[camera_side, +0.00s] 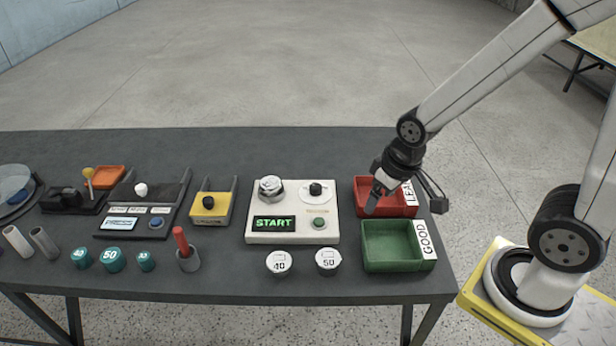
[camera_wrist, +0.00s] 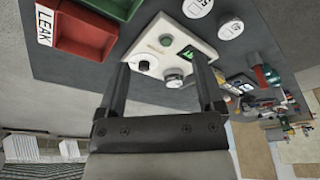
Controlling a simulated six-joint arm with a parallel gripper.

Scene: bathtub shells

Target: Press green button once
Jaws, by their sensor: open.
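The green button (camera_side: 319,223) is a small round button on the white control box (camera_side: 262,189), to the right of the lit START display (camera_side: 274,223). In the wrist view the button (camera_wrist: 166,40) shows on the same white box, beyond my fingers. My gripper (camera_side: 372,203) hangs over the red tray, right of the box and apart from the button. In the wrist view my gripper (camera_wrist: 163,80) has its two fingers spread with nothing between them. A black knob (camera_side: 316,188) and a metal round fitting (camera_side: 270,187) sit on the box's upper part.
The red LEAK tray (camera_side: 411,211) and green GOOD tray (camera_side: 397,266) stand right of the box. White round pieces marked 40 (camera_side: 279,263) and 50 (camera_side: 328,260) lie in front. A yellow box (camera_side: 211,207) stands to the left. The table's back strip is clear.

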